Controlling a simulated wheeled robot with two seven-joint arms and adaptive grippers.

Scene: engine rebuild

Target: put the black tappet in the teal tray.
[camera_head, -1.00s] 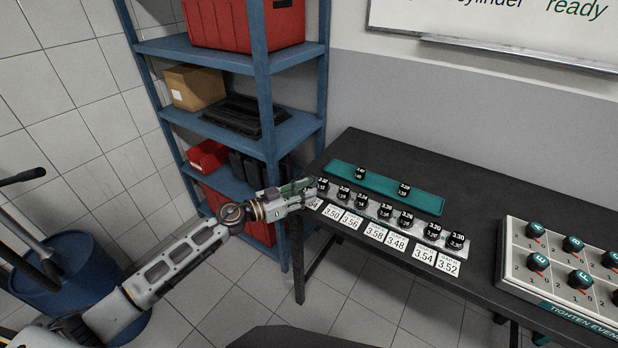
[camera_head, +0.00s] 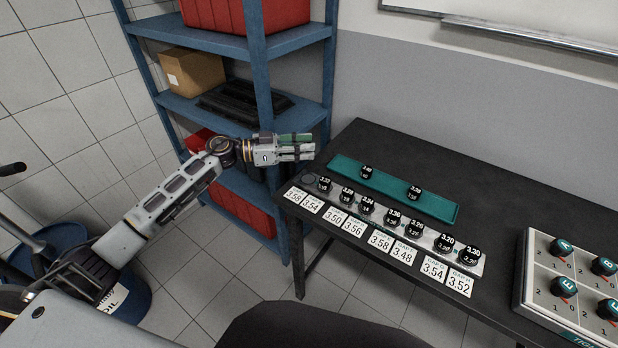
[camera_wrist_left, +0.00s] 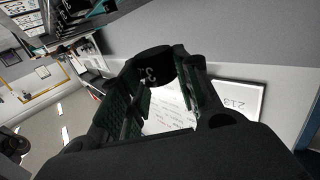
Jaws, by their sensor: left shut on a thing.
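The teal tray (camera_head: 440,208) lies at the back of the dark workbench. Two black tappets (camera_head: 367,172) stand in it, apart from each other. My left gripper (camera_head: 307,148) is raised above the bench's left end, left of the tray. In the left wrist view it is shut on a black tappet (camera_wrist_left: 154,63), held between its fingertips. In the head view the fingers hide that tappet. A light strip (camera_head: 429,239) in front of the tray holds a row of several more black tappets; its leftmost seat (camera_head: 308,180) is empty. My right gripper is not in view.
White number cards (camera_head: 379,241) line the bench's front edge. A knob panel (camera_head: 570,285) stands at the right. A blue shelf rack (camera_head: 262,75) with bins and a box (camera_head: 192,75) stands close behind my left arm. The bench behind the tray is clear.

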